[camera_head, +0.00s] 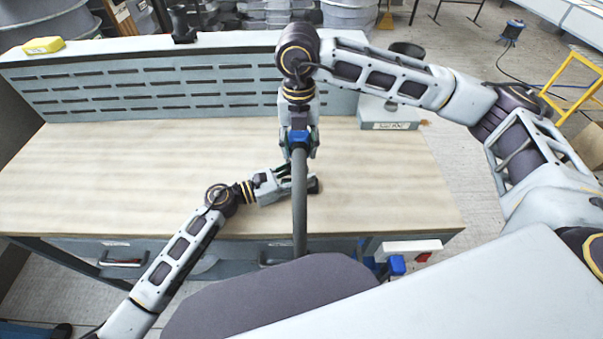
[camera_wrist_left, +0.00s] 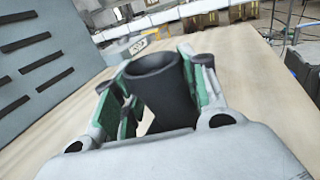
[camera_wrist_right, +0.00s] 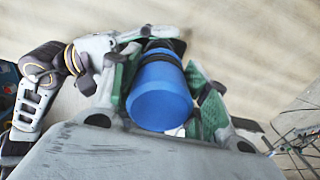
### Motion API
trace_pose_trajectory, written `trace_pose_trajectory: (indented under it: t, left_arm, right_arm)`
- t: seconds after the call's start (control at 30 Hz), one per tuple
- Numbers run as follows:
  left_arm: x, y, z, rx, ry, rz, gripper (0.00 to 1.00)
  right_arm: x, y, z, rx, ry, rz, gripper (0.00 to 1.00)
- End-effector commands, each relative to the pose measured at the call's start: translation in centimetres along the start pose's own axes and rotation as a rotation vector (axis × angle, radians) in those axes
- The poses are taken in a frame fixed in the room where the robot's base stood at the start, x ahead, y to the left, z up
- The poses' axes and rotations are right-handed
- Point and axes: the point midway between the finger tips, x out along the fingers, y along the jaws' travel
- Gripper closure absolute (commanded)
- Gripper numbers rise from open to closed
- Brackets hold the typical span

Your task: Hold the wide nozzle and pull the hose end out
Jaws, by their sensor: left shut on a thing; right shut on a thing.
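The wide nozzle (camera_head: 314,187) is a dark tube low over the wooden worktop. My left gripper (camera_head: 293,184) is shut on it; the left wrist view shows the nozzle (camera_wrist_left: 160,88) between the green pads, its open mouth facing up and no blue in it. My right gripper (camera_head: 299,148) points down above and behind it, shut on the blue hose end (camera_head: 297,137). The right wrist view shows this blue cylinder (camera_wrist_right: 160,98) between the pads, with a dark ring at its far end. The grey hose (camera_head: 299,210) runs from there towards me, partly hiding the left gripper.
The worktop (camera_head: 110,170) is bare on both sides. A slotted grey back panel (camera_head: 150,90) closes its rear, with a yellow object (camera_head: 43,45) on top. A labelled grey box (camera_head: 390,115) stands at the back right. A white switch box (camera_head: 410,248) sits at the front edge.

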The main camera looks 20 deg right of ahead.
Motion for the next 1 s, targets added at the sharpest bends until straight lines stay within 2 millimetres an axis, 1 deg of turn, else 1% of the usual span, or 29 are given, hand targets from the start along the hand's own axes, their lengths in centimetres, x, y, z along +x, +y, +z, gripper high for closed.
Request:
trace_pose_trajectory:
  t: [0.37, 0.4, 0.57, 1.0]
  left_arm:
    - [-0.02, -0.02, -0.16, 0.000, 0.002, 0.000, 0.84]
    - [-0.02, -0.02, -0.16, 0.000, 0.002, 0.000, 0.52]
    - [-0.01, -0.01, -0.10, 0.000, 0.002, 0.000, 0.32]
    - [-0.21, 0.00, -0.02, 0.000, 0.000, 0.000, 0.32]
  right_arm:
    - [-0.19, 0.00, -0.01, 0.000, 0.000, 0.000, 0.93]
    - [-0.19, 0.00, -0.01, 0.000, 0.000, 0.000, 0.93]
    - [-0.18, 0.00, -0.01, 0.000, 0.000, 0.000, 0.93]
    - [-0.18, -0.01, -0.01, 0.000, 0.000, 0.000, 0.93]
